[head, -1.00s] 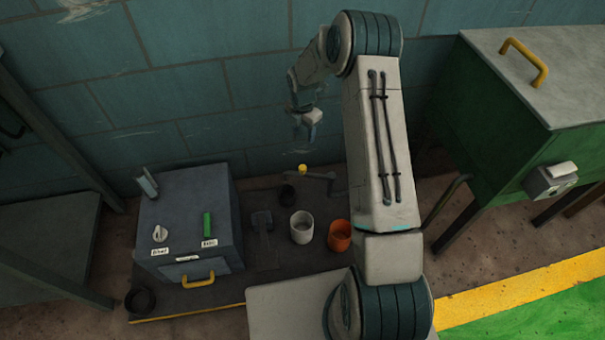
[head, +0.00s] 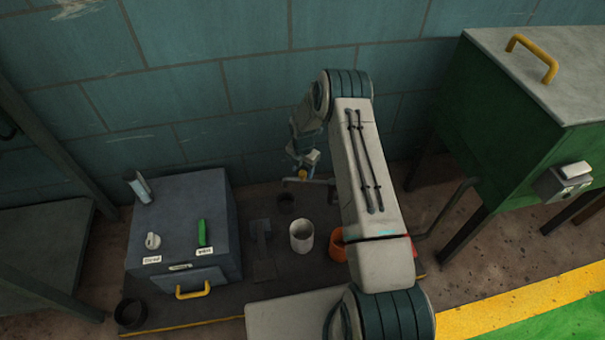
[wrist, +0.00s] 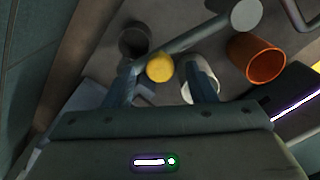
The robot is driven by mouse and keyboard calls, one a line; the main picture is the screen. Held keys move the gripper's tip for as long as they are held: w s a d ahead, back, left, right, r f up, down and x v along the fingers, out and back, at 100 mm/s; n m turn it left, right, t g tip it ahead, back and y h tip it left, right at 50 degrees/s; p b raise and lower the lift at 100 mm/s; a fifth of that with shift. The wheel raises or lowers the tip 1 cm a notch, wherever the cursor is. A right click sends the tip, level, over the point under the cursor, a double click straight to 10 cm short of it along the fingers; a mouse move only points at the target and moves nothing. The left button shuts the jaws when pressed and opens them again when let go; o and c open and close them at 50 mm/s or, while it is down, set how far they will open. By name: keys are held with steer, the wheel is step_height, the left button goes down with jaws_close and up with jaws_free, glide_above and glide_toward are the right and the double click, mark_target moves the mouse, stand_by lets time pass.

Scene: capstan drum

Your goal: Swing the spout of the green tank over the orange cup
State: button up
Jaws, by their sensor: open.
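The green tank (head: 497,130) stands at the right in the head view. Its grey spout (wrist: 200,37) runs from a round grey pivot at the upper right to a yellow knob (wrist: 160,67) near its free end. That end lies beside the dark cup (wrist: 133,38), not over the orange cup (wrist: 256,60). The orange cup also shows in the head view (head: 337,247), partly hidden by my arm. My gripper (wrist: 162,76) is open, its fingers on either side of the knob, with gaps visible. In the head view my gripper (head: 303,165) is just above the knob.
A white cup (head: 301,236) stands left of the orange cup; in the wrist view it is partly behind a finger. A grey box (head: 185,225) with a yellow handle stands left on the dark mat. The tiled wall (head: 250,80) is close behind my gripper.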

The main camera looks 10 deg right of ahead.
steer(key=shift+f, duration=0.7)
jaws_close()
steer(key=shift+s, duration=0.1)
